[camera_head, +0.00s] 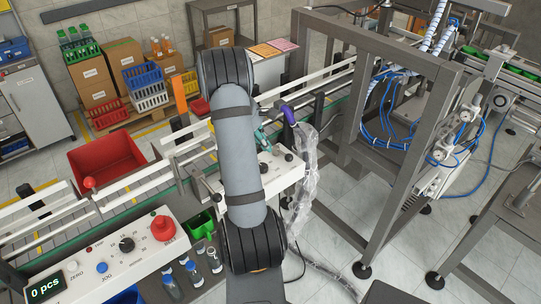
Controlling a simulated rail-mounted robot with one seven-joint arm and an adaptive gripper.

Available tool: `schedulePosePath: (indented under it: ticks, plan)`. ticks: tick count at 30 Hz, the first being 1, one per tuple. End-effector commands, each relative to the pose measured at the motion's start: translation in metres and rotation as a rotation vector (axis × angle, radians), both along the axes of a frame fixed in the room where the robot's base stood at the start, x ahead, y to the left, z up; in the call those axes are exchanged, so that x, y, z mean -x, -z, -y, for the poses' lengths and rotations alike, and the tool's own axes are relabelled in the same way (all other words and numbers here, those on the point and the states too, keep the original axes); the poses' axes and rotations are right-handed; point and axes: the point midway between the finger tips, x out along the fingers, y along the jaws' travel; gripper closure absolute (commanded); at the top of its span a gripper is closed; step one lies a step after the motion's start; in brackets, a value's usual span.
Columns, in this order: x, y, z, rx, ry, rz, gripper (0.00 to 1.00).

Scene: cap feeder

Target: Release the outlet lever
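I cannot tell whether this is the outlet lever. A white box with dark knobs (284,173) sits just right of my arm, partly covered by it. A purple curved part (288,114) stands behind the box, with clear plastic hanging beside it. A small teal piece (263,138) shows at my arm's right edge; I cannot tell what it belongs to. My grey arm fills the middle of the view, and I cannot make out my gripper's fingers.
A control panel (112,261) with a red button and a "0 pcs" display is at the front left. Several small bottles and a green bin (203,224) are beside it. The red bin (107,163) is behind the conveyor rails. A grey machine frame (345,130) with blue hoses stands right.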

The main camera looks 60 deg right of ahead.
Motion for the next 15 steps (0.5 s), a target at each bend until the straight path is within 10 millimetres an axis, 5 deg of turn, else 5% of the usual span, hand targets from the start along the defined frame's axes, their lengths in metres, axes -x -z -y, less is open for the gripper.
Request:
schedulePosePath:
  ticks: [10, 15]
  plan:
    - [0.001, 0.003, 0.001, 0.000, 0.000, -0.001, 1.00]
    - [0.006, 0.020, 0.008, -0.003, 0.002, -0.003, 1.00]
